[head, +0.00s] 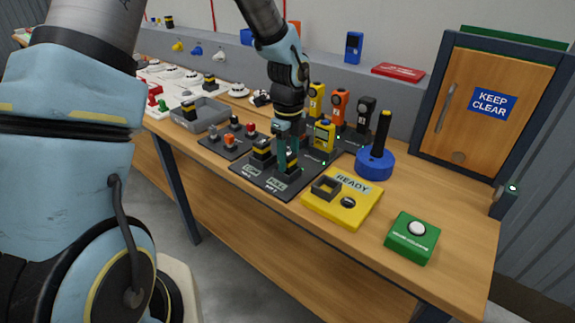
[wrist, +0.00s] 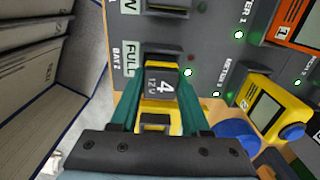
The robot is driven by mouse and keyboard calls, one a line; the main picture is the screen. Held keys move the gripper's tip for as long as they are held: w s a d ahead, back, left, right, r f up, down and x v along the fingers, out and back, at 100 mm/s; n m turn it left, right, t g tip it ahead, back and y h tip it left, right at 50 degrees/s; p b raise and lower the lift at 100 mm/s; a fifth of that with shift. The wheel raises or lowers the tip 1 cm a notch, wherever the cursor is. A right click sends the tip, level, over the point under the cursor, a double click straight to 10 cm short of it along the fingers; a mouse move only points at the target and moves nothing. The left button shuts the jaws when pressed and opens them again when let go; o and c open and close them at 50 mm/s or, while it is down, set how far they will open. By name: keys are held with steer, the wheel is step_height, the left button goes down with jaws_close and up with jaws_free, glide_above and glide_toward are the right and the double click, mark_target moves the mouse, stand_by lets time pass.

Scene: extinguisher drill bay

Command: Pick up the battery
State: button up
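The battery (wrist: 162,84), a dark block with a grey top marked "4 12V" and yellow parts, stands in bay 2 of the black charger board (head: 275,187), beside the "FULL" label. A green light glows next to it in the wrist view. My gripper (head: 286,168) points down at this battery, its teal fingers (wrist: 158,72) on either side of it. Whether both fingers press on it is not clear. In the head view the fingers partly hide the battery. Another black and yellow battery (head: 262,151) stands in the neighbouring bay, its label partly cut off in the wrist view.
A yellow "READY" pad (head: 361,202) with a square socket lies right of the charger. Beyond are a green button box (head: 412,238), a blue base with an upright stick (head: 376,162), and upright meters (head: 325,135) close to my gripper. A grey tray (head: 201,114) lies left.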

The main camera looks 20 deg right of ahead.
jaws_close()
steer(key=shift+r, duration=0.1)
stand_by(0.4)
